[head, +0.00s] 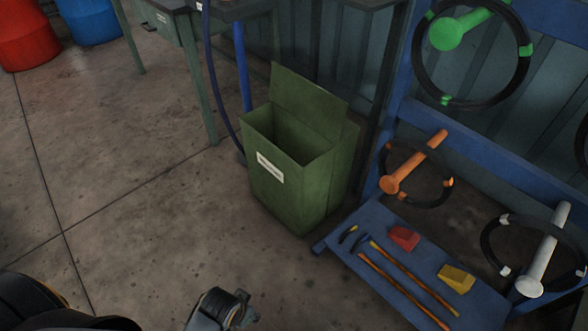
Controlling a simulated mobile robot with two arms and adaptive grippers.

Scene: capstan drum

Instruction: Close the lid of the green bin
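The green bin (295,185) stands on the floor near the middle of the head view, with a white label on its front. Its lid (307,102) is up, standing at the back of the opening, and the dark inside shows. A dark gripper (238,312), seemingly my left, shows at the bottom edge, well short of the bin and touching nothing visible. It is cut off by the frame, and its fingers are too unclear to tell open from shut. My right gripper is not in view.
A workbench (185,38) with a blue hose (212,85) stands behind the bin. A blue rack (375,220) with coiled hoses, tools and wedges stands close on the right. Red (27,35) and blue (90,20) drums are at the back left. The floor before the bin is clear.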

